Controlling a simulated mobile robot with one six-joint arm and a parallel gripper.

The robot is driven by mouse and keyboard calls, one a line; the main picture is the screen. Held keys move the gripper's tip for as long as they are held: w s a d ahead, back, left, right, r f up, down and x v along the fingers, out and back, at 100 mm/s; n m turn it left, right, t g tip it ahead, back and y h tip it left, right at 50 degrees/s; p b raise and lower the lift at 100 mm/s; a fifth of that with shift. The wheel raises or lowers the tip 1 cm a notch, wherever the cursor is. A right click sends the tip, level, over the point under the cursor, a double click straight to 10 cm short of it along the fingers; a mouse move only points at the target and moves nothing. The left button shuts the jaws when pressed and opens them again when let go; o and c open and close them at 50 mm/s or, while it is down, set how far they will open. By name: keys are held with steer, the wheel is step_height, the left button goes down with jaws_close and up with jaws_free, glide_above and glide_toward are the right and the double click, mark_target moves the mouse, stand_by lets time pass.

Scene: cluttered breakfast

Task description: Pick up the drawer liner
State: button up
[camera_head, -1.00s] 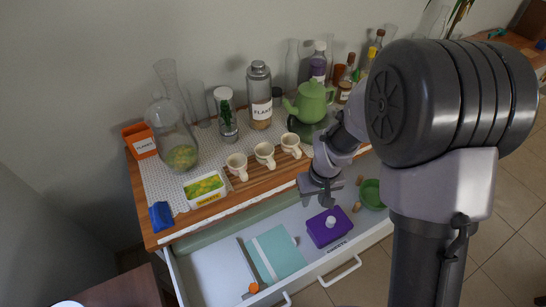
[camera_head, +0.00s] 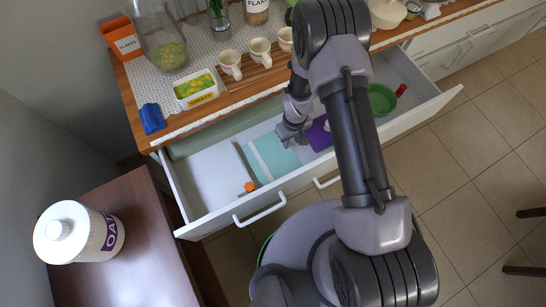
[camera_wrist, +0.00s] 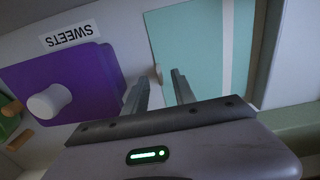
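A flat teal sheet with a pale stripe, which looks like the drawer liner (camera_head: 272,158), lies in the open white drawer (camera_head: 203,190). In the wrist view the teal sheet (camera_wrist: 196,48) has a small tan tab (camera_wrist: 157,74) on its near edge. My gripper (camera_head: 291,138) is low over the sheet's right edge. In the wrist view my gripper (camera_wrist: 160,76) is open, and the tab shows in the gap between the fingertips. I cannot tell whether the fingers touch it.
A purple box (camera_wrist: 65,82) with a white knob lies close beside my gripper, near a SWEETS label (camera_wrist: 69,35). An orange knob (camera_head: 250,187) and a green bowl (camera_head: 381,99) are also in the drawer. White cups (camera_head: 260,52) stand on the counter above. An OATS jar (camera_head: 78,232) stands at left.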

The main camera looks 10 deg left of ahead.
mark_target(291, 144)
step_height(291, 144, down, 3)
steer(key=shift+f+b, duration=0.1)
steer(key=shift+b, duration=0.3)
steer(key=shift+c, duration=0.2)
jaws_close()
steer(key=shift+r, duration=0.2)
